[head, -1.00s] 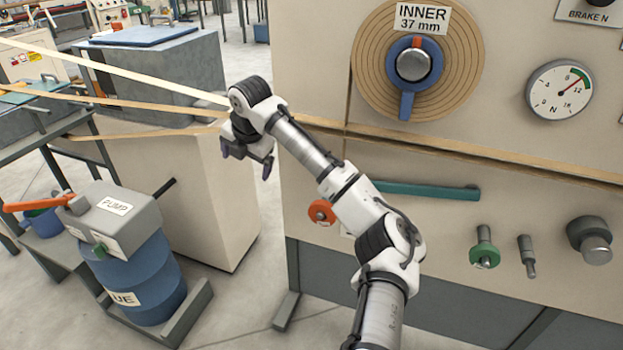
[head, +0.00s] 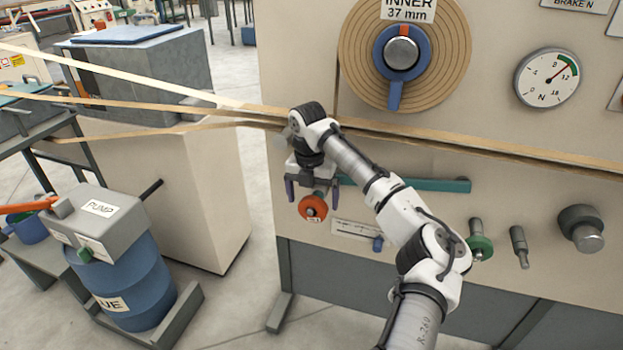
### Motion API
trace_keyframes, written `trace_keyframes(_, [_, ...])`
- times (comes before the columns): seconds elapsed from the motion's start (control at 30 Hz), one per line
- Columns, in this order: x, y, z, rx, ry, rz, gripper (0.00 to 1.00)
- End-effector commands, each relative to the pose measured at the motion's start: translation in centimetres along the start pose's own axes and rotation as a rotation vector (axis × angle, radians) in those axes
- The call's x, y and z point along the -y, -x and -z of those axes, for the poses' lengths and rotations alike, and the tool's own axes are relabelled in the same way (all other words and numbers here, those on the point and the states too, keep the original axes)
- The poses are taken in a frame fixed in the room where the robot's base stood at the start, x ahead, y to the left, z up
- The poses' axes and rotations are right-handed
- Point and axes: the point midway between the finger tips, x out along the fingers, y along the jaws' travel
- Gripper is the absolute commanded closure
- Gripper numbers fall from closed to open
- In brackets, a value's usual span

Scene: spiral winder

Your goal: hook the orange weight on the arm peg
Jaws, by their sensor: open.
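The orange weight (head: 312,208) is a round disc on the left part of the beige machine panel, just below the left end of the teal arm (head: 420,186). My gripper (head: 310,192) points down with its fingers spread, just above the orange weight. One dark finger shows left of the weight and one to its right; I cannot tell whether they touch it. The teal arm lies nearly level along the panel. Its left end is behind my gripper and wrist, and I cannot make out a peg for sure.
Tan strips (head: 480,149) run across the panel just above the teal arm, passing behind my wrist. A small scale plate (head: 352,229) sits below right of the weight. A green-collared knob (head: 479,245) is further right. A blue pump drum (head: 135,285) stands at lower left.

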Motion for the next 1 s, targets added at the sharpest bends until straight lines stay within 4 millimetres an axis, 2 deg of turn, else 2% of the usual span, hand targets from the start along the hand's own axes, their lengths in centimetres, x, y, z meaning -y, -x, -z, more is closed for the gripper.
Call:
trace_keyframes(0.1, [0.1,-2.0,0.0,-0.001,-0.001,0.000,0.07])
trace_keyframes(0.3, [0.0,-4.0,0.0,0.000,-0.001,-0.001,0.07])
trace_keyframes(0.67, [0.0,-4.5,0.0,0.001,-0.001,-0.001,0.07])
trace_keyframes(1.0, [0.0,-4.4,0.0,0.001,-0.001,-0.001,0.50])
